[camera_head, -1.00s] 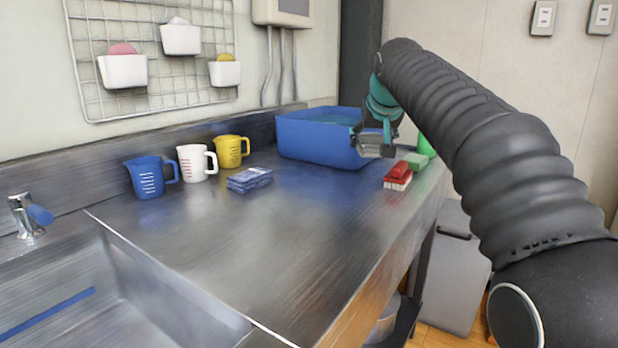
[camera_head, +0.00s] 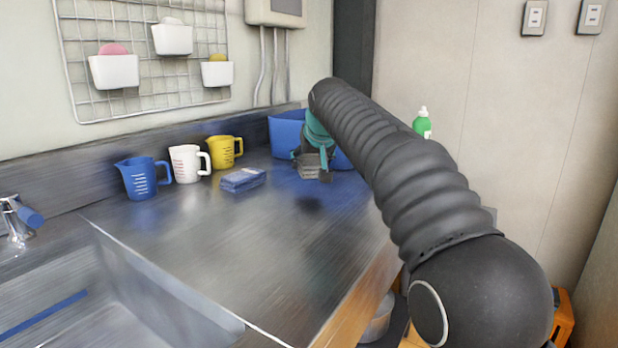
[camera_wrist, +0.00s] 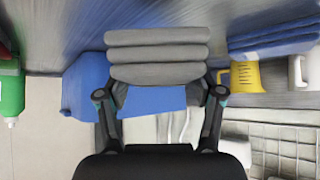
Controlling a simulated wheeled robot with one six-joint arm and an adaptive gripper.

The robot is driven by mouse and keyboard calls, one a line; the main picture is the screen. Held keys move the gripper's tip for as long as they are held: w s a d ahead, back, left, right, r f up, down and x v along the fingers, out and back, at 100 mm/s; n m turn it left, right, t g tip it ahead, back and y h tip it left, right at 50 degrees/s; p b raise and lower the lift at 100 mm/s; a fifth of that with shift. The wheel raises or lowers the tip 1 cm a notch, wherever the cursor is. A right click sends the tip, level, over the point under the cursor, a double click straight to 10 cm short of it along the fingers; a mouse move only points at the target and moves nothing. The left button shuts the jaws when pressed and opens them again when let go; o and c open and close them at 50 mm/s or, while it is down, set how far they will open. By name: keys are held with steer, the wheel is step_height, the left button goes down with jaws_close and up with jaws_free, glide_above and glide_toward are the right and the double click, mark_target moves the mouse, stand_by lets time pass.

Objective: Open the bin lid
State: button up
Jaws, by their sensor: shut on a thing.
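My gripper (camera_head: 313,157) is shut on a grey folded cloth (camera_head: 310,168). It holds the cloth above the steel counter, in front of the blue tub (camera_head: 285,130). In the wrist view the cloth (camera_wrist: 158,57) shows as several stacked grey layers between the fingers (camera_wrist: 160,95). No bin lid can be made out now. The area right of the counter, where a grey bin stood in the earlier view, is mostly hidden by my arm.
The blue mug (camera_head: 143,180), white mug (camera_head: 187,164) and yellow mug (camera_head: 223,152) stand along the back. A blue folded cloth (camera_head: 243,180) lies near them. A green bottle (camera_head: 422,125) shows beyond my arm. The sink (camera_head: 150,305) is at front left. The counter's middle is clear.

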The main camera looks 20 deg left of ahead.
mark_target(309, 188)
steer(key=shift+a+f, duration=0.25)
steer(key=shift+f, duration=1.9)
steer(key=shift+f, duration=0.1)
steer(key=o, duration=1.2)
steer(key=shift+r, duration=0.25)
steer(key=v, duration=1.2)
steer(key=shift+f, duration=0.15)
